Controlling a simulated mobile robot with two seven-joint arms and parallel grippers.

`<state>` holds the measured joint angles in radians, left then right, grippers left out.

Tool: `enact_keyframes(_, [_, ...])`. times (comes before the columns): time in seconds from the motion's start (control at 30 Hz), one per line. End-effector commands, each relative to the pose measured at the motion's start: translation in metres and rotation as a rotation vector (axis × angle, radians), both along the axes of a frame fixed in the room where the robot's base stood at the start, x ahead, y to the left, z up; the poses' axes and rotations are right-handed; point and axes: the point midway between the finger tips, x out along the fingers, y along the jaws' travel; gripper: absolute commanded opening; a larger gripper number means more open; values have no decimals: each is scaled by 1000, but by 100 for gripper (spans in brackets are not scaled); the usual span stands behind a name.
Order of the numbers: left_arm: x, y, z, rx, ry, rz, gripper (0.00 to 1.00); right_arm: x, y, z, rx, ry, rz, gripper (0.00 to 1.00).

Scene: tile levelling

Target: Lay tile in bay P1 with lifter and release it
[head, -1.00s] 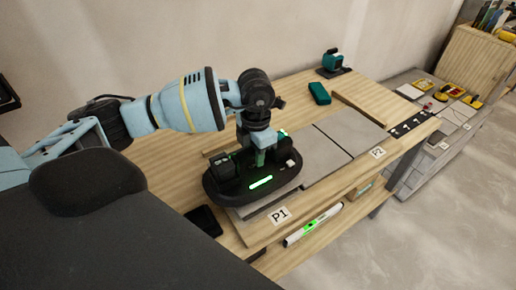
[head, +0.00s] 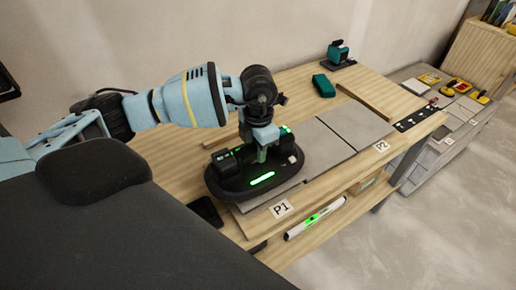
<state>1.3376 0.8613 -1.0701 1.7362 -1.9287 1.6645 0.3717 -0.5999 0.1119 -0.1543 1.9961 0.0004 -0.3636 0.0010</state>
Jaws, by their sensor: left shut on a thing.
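The lifter (head: 232,181), a black suction tool with a lit green bar, sits over bay P1 on the bench. My left gripper (head: 262,150) is shut on the lifter's handle from above. Part of a grey tile (head: 284,192) shows under and to the right of the lifter, just behind the P1 label (head: 281,208). The lifter hides most of this tile, so I cannot tell whether it lies flat. More grey tiles (head: 355,127) lie to the right, behind the P2 label (head: 381,146). My right gripper is not in view.
A black flat object (head: 206,211) lies left of the bay. A level with a green light (head: 315,218) is on the lower shelf. A teal block (head: 323,86) and a teal device (head: 339,53) stand at the back right. A wooden strip (head: 366,98) borders the tiles.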

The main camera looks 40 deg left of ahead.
Motion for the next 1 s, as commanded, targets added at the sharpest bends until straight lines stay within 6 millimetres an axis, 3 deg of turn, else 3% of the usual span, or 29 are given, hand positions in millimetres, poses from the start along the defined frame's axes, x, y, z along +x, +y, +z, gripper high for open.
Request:
enact_keyframes(0.47, [2, 0, 4, -1, -4, 0, 0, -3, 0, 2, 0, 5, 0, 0])
enact_keyframes(1.0, [1, -1, 0, 0, -5, 0, 0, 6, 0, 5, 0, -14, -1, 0])
